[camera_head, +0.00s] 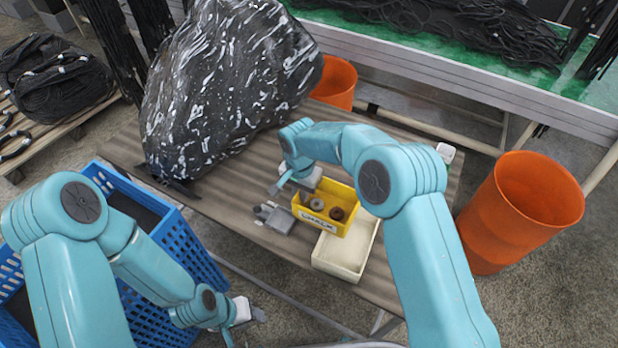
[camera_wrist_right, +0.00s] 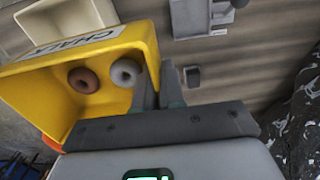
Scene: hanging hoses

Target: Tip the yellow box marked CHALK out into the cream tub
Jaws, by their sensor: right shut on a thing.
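The yellow box (camera_head: 345,199) marked CHALK is over the table beside the cream tub (camera_head: 371,249), overlapping the tub's far edge in the head view. It looks roughly upright, with a brown and a grey ring-shaped piece inside. My right gripper (camera_head: 304,187) is shut on the box's wall. In the right wrist view the box (camera_wrist_right: 30,90) fills the left side, with its label readable, and the tub (camera_wrist_right: 65,20) shows beyond. The visible part of the tub's inside looks empty. My left gripper (camera_head: 256,314) hangs low near the blue crate; its jaw opening is unclear.
A grey metal fixture (camera_head: 275,217) lies on the table (camera_head: 225,205) just left of the box. A large black, white-streaked bag (camera_head: 225,85) covers the table's back left. Orange buckets stand behind (camera_head: 335,82) and at right (camera_head: 520,210). A blue crate (camera_head: 185,240) stands at left.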

